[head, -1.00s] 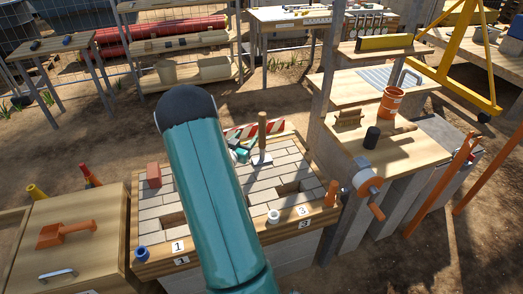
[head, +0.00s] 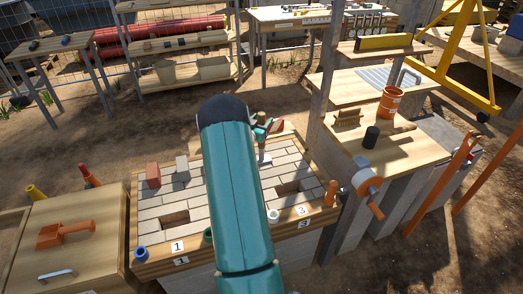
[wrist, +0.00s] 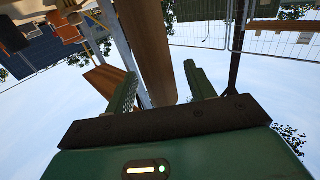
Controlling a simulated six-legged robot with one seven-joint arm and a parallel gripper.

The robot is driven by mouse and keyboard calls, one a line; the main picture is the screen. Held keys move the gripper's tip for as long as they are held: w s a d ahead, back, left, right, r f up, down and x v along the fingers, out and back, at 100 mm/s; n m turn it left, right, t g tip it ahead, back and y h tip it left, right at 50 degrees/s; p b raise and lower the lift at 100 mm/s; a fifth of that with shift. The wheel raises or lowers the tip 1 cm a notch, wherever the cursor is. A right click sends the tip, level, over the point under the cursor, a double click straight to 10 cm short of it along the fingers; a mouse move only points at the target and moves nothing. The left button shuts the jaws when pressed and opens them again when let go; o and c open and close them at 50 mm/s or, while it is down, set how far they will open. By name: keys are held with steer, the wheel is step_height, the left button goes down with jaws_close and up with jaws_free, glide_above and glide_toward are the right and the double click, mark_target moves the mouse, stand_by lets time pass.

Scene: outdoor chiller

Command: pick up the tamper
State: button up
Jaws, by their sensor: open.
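The tamper (head: 264,157) stands upright on the paved bench top in the head view. Its pale foot shows, and its wooden handle is mostly covered by my gripper (head: 262,130). My gripper is at the handle's height, with the teal fingers apart. In the wrist view a thick brown wooden shaft (wrist: 148,50), which looks like the handle, lies between the two green fingers of my gripper (wrist: 160,88). I cannot tell whether either finger touches it.
The paved bench (head: 205,218) has square holes and number labels. A wooden post (head: 320,110) and the side table (head: 400,150) stand to the right.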

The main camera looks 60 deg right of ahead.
steer(key=shift+d, duration=0.3)
jaws_close()
steer(key=shift+r, duration=0.2)
steer(key=shift+r, duration=0.1)
